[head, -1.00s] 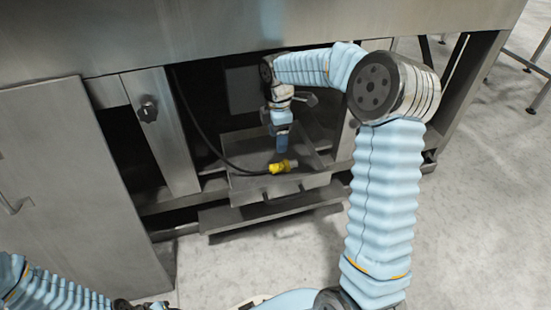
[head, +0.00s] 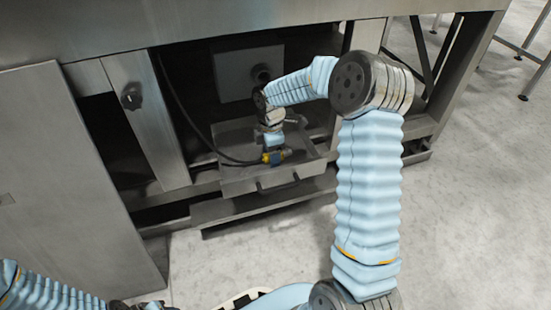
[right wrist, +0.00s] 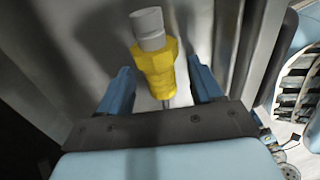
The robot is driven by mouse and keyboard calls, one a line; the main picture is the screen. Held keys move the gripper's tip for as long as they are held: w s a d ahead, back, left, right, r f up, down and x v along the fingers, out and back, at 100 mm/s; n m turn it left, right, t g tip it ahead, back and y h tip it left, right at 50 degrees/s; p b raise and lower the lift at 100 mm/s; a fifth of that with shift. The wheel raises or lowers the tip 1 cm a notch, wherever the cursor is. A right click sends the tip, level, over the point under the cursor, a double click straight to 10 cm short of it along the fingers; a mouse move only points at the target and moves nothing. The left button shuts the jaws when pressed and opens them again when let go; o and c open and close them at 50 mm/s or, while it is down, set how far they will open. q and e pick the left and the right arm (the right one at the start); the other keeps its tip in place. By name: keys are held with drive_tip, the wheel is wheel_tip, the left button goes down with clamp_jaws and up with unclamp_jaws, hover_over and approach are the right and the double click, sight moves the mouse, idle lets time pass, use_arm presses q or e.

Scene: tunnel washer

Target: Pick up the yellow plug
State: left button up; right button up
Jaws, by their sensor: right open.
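The yellow plug (head: 272,157) lies in the metal tray (head: 236,187) under the machine, its black cable running off to the left and up. My right gripper (head: 273,148) is right over the plug and partly hides it in the head view. In the right wrist view, the plug (right wrist: 156,70) shows a yellow body and a grey end. It lies between the two blue fingers of my right gripper (right wrist: 160,88), which are open with a gap on each side. My left arm shows at the lower left of the head view, but its fingertips are not visible.
The machine's metal frame surrounds the opening, with a grey panel (head: 88,185) at the left and a post with a black knob (head: 131,98). A grey box (head: 247,70) sits behind the tray. Bare floor (head: 265,245) lies in front.

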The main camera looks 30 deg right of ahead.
clamp_jaws()
idle(0.4)
drive_tip(key=c, duration=1.2)
unclamp_jaws()
drive_tip(key=shift+f, duration=0.1)
